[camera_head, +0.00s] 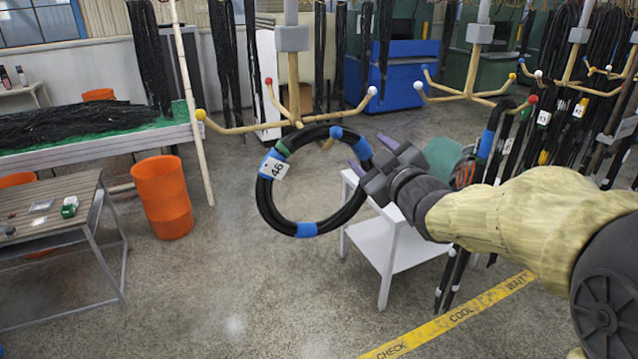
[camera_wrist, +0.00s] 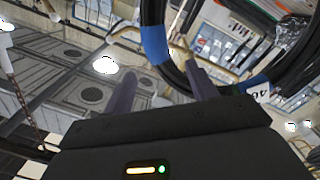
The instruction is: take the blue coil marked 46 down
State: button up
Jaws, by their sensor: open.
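The coil marked 46 (camera_head: 265,205) is a black hose ring with blue bands, one green band and a white tag (camera_head: 274,168). It hangs at the rack (camera_head: 295,95) of pale arms with coloured ball tips; its exact support point is hard to make out. My gripper (camera_head: 357,156) is at the coil's upper right side, with two purple-grey fingers pointing left, spread apart.
A white side table (camera_head: 400,245) stands below my gripper. An orange bin (camera_head: 162,195) and a slatted table (camera_head: 50,205) are at left. More racks with hanging hoses (camera_head: 545,110) crowd the right. The floor below the coil is clear.

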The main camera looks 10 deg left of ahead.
aim_at(359, 143)
jog(key=p+x, duration=0.3)
jog(key=x, duration=0.1)
jog(key=shift+r, duration=0.15)
jog(key=shift+w+a, duration=0.25)
jog(key=shift+w, duration=0.15)
jog(key=shift+c, duration=0.2)
grip_shut()
